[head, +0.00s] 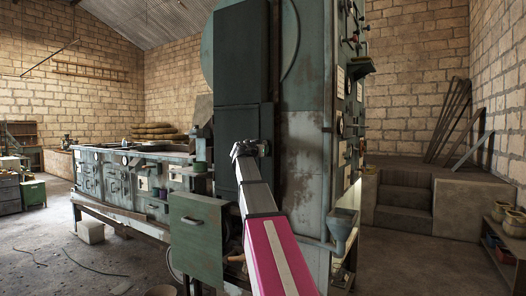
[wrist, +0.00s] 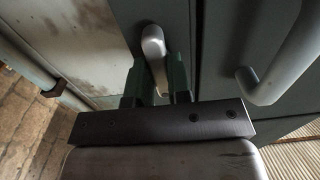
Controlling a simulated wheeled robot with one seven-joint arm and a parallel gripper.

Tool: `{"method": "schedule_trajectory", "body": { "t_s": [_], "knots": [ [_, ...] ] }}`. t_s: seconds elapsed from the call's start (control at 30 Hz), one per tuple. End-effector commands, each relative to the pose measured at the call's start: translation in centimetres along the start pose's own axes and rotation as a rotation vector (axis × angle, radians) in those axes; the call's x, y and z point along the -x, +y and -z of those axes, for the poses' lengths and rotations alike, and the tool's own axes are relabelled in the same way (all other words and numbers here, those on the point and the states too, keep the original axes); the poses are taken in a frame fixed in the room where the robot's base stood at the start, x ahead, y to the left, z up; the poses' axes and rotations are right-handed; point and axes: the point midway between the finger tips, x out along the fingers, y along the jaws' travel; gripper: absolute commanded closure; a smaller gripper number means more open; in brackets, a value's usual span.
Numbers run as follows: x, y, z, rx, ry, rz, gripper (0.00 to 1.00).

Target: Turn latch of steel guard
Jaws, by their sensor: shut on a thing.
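The latch (wrist: 152,40) is a pale, worn metal lever in the wrist view, set at the seam between panels. My gripper (wrist: 158,78) has its two green fingers on either side of the lever, shut on it. The lever's lower end is partly hidden between the fingers. The steel guard (wrist: 235,35) appears to be the dark grey-green panel to the right of the latch. In the head view my gripper (head: 250,148) is up against the tall machine's front, and the latch is hidden there. The guard also shows as a dark upright panel (head: 242,65).
A curved grey handle (wrist: 287,58) sticks out right of my gripper in the wrist view. In the head view an open green drawer or door (head: 195,238) stands left of my arm. A long workbench (head: 125,180) is further left. Concrete steps (head: 404,205) are at the right.

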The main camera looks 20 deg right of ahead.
Motion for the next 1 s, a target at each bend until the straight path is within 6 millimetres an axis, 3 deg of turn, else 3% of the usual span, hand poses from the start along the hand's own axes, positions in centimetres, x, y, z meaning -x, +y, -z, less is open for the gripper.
{"method": "schedule_trajectory", "body": {
  "t_s": [0.2, 0.23, 0.3, 0.67, 1.0],
  "knots": [
    [0.1, 0.0, -0.1, -0.005, -0.002, 0.000, 1.00],
    [0.1, 0.0, -0.1, -0.005, -0.002, 0.000, 0.72],
    [0.1, 0.0, -0.1, -0.004, -0.002, 0.000, 0.56],
    [0.6, 0.0, -0.1, -0.002, 0.000, 0.001, 0.56],
    [6.4, 0.2, -0.2, -0.003, -0.001, 0.003, 0.56]
  ]
}}
